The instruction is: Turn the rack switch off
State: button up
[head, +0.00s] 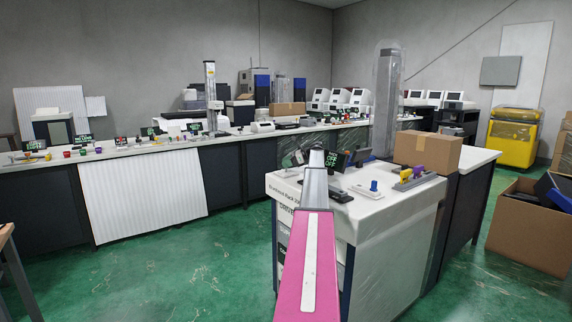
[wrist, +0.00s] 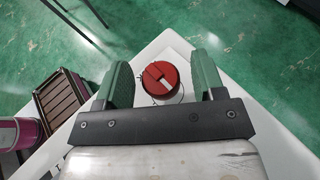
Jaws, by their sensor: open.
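A red round switch knob (wrist: 158,79) with a pale mark across its face sits on a white plate on the rack's white top, near its corner. In the wrist view my gripper (wrist: 162,66) is open, with one green finger on each side of the knob; I cannot tell whether they touch it. In the head view my gripper (head: 295,158) is over the near left corner of the white rack (head: 390,222), and the knob is not discernible there. A small dark display (head: 361,158) behind it shows green text that seems to read OFF.
A brown slatted piece (wrist: 62,107) is left of the gripper. Green floor (head: 170,265) lies open to the left.

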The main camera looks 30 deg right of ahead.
jog(key=v, duration=1)
jog(key=shift+s, duration=0.15)
jog(key=shift+d, duration=0.15)
